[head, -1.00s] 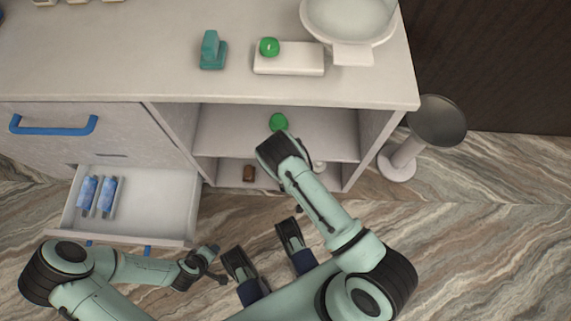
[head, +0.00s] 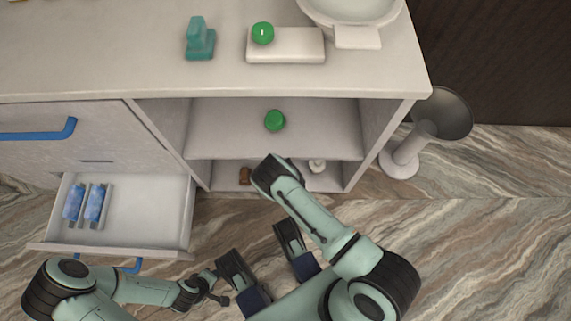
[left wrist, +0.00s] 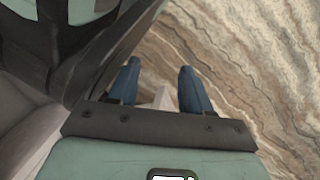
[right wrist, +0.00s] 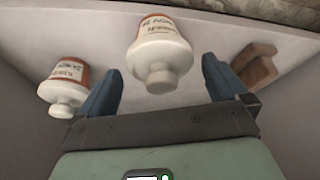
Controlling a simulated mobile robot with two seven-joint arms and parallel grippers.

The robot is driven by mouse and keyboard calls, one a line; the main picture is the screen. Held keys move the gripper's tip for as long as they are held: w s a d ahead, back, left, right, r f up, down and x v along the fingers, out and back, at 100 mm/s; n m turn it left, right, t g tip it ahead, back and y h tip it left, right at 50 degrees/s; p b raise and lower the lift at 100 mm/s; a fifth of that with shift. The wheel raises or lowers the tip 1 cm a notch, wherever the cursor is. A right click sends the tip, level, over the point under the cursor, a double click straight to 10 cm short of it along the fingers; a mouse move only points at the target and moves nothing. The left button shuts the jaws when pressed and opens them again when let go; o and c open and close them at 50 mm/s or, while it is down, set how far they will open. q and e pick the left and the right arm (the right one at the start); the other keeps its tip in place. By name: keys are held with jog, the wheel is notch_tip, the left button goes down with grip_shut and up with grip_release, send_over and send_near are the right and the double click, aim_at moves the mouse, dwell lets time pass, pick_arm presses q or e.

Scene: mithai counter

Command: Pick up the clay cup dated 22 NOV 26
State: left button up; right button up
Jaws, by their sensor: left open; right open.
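In the right wrist view, a white cup-like container with an orange label (right wrist: 158,52) is between and beyond the fingers of my right gripper (right wrist: 163,68). A second such container (right wrist: 66,88) is left of the left finger. Both labels carry dates too small and tilted to read for certain. My right gripper is open and empty. In the head view, my right arm covers the gripper at the lower shelf, and one white container (head: 317,166) shows beside the arm. My left gripper (left wrist: 159,70) is open and empty above the floor, low in the head view (head: 215,287).
A brown object (right wrist: 254,66) lies right of the right gripper. A green object (head: 274,120) sits on the shelf above. An open drawer (head: 150,215) holding blue packets is at left. The cabinet's right side wall (head: 378,140) and upper shelf bound the space.

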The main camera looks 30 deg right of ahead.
jog(key=b+x, duration=0.1)
jog(key=x, duration=0.2)
jog(key=shift+f, duration=0.35)
pick_arm(q)
jog(key=shift+g, duration=0.7)
jog(key=s, duration=0.1)
jog(key=s+f, duration=0.2)
jog(key=shift+s+a+f, duration=0.2)
jog(key=shift+s+a, duration=0.05)
jog(key=shift+s, duration=0.15)
pick_arm(e)
jog(key=c, duration=1)
jog(key=shift+r, duration=0.1)
jog(key=shift+c, duration=0.2)
